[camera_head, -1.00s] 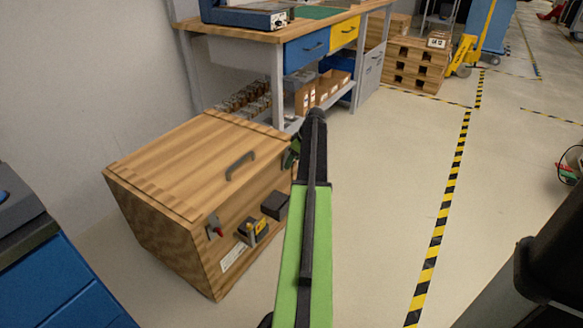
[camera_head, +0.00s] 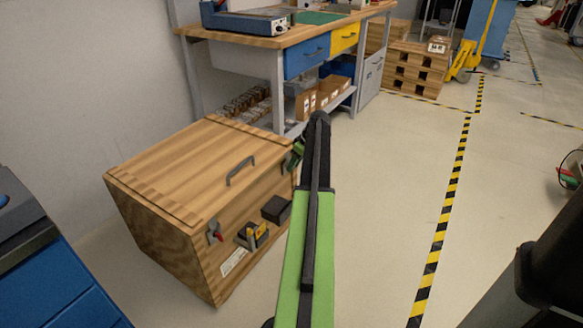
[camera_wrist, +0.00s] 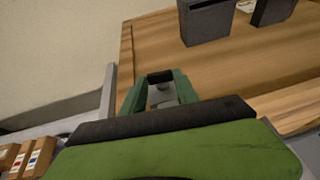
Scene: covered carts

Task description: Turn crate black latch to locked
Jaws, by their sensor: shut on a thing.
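The wooden crate (camera_head: 190,165) stands on the floor at left, lid down, with a grey handle on top. Its front also fills much of the wrist view (camera_wrist: 230,65). My gripper (camera_head: 293,158) is at the right end of the crate's front, partly hidden by my arm. In the wrist view its green jaws (camera_wrist: 160,92) are shut around a small black latch (camera_wrist: 159,77) against the wood. The jaws hide most of the latch, so I cannot tell its angle.
A red-handled latch (camera_head: 214,233), a black-and-yellow fitting (camera_head: 251,236) and a dark box (camera_head: 276,209) stick out of the crate's front. A workbench (camera_head: 270,38) stands behind the crate, a blue cabinet (camera_head: 70,285) at near left.

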